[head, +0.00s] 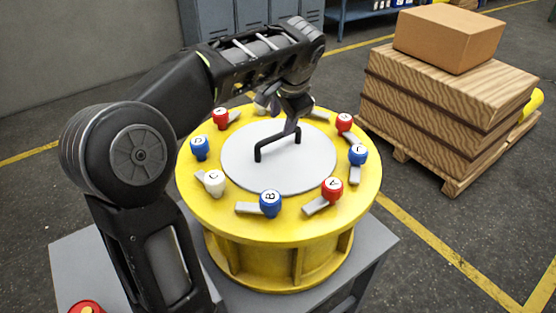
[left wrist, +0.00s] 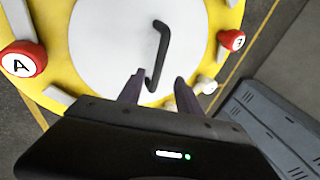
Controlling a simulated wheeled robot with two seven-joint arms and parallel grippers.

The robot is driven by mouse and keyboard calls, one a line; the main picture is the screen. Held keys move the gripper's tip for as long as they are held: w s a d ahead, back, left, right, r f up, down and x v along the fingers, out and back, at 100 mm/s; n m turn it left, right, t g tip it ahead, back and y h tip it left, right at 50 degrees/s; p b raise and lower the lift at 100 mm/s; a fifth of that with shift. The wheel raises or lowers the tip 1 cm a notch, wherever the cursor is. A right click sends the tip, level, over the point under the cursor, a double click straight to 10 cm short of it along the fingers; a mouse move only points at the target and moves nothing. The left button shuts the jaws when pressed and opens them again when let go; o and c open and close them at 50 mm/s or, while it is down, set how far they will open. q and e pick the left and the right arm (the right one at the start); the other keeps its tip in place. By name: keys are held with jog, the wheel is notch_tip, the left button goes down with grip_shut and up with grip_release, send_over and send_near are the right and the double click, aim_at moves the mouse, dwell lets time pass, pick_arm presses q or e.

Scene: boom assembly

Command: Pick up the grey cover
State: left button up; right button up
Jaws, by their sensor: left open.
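The grey cover (head: 279,170) is a round light-grey disc lying flat on top of a yellow drum, with a black bar handle (head: 274,145) across it. It also shows in the left wrist view (left wrist: 105,40). My left gripper (head: 292,112) is over the far end of the handle. The head view hides part of the handle's far end behind the gripper. My right gripper is not in view.
Red, blue and white lettered knobs, such as the blue B knob (head: 270,203), ring the yellow drum (head: 225,215) with grey tabs beside them. The drum stands on a grey table (head: 375,240). Stacked wood with a cardboard box (head: 448,38) stands right. Lockers (head: 250,15) stand behind.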

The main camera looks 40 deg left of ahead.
aim_at(279, 134)
pick_arm(q)
jog(key=shift+f, duration=0.3)
jog(key=shift+x, duration=1.3)
jog(key=p+x, duration=0.1)
jog(key=x, duration=0.4)
jog(key=shift+f, duration=0.15)
jog(key=shift+c, duration=0.2)
grip_shut()
dwell(0.8)
jog(key=shift+w+r, duration=0.15)
jog(key=shift+r, duration=0.15)
